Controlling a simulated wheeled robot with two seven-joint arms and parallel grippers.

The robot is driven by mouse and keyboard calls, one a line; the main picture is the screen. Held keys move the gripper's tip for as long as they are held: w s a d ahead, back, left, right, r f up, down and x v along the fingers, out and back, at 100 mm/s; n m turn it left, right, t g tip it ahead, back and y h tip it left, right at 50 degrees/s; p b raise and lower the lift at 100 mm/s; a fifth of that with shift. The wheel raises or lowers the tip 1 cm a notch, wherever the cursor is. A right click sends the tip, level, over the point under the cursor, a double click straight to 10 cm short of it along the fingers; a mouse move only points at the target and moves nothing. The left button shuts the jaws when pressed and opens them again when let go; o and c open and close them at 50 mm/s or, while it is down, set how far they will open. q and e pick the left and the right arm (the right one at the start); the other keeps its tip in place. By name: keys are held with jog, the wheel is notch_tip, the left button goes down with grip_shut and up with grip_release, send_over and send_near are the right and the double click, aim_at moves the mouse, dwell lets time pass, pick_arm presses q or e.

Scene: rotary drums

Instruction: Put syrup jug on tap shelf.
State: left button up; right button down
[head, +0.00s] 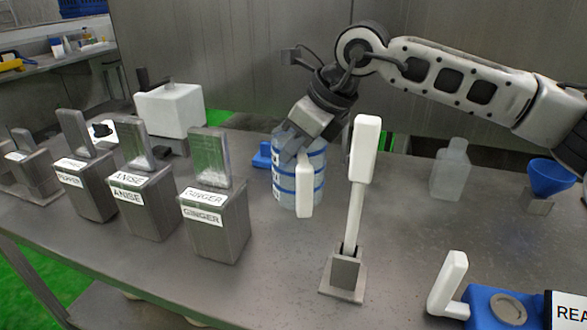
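A clear, blue-banded container (284,184) stands on the steel table near the middle, with a white upright bar (304,186) on its front. A translucent bottle-shaped jug (450,172) stands further right. My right gripper (292,150) reaches down from the right, its fingers at the top of the blue-banded container. Whether they are closed on it I cannot tell. No part is clearly marked as the tap shelf; a white tall lever (362,150) on a steel base (344,276) stands in front. My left gripper is not in view.
Steel boxes labelled ANISE (148,206) and GINGER (214,228) stand left, beside other similar boxes. A white box (170,110) is behind them. A blue funnel (549,176) and a blue device (482,308) are at right. The table between lever and bottle is clear.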

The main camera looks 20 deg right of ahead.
aim_at(278, 187)
jog(key=shift+f, duration=2.1)
jog(key=c, duration=1.7)
grip_release()
